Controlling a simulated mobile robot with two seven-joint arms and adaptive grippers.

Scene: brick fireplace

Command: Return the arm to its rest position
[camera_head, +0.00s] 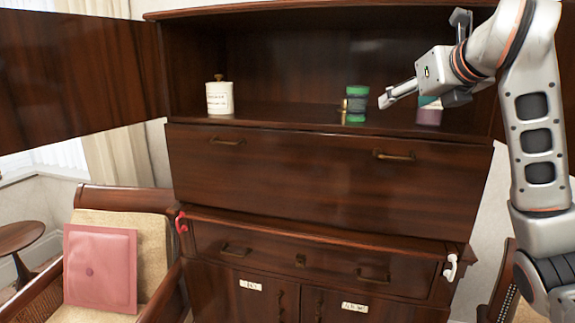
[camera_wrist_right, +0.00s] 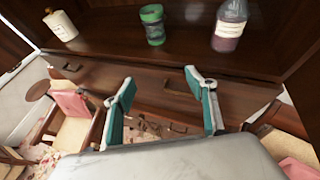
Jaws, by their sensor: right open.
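My right arm comes in from the right, in front of the cabinet's open upper compartment (camera_head: 300,70). My right gripper (camera_head: 420,97) is open, in front of the right part of the shelf. In the right wrist view its two teal-lined fingers (camera_wrist_right: 160,80) stand wide apart with nothing between them. My left gripper is not in view.
On the shelf stand a white jar (camera_head: 219,97), a green container (camera_head: 355,105) and a bottle with purplish contents (camera_head: 429,114), partly hidden by my gripper. An open door (camera_head: 75,75) extends left. A chair with a pink cushion (camera_head: 100,268) stands at lower left.

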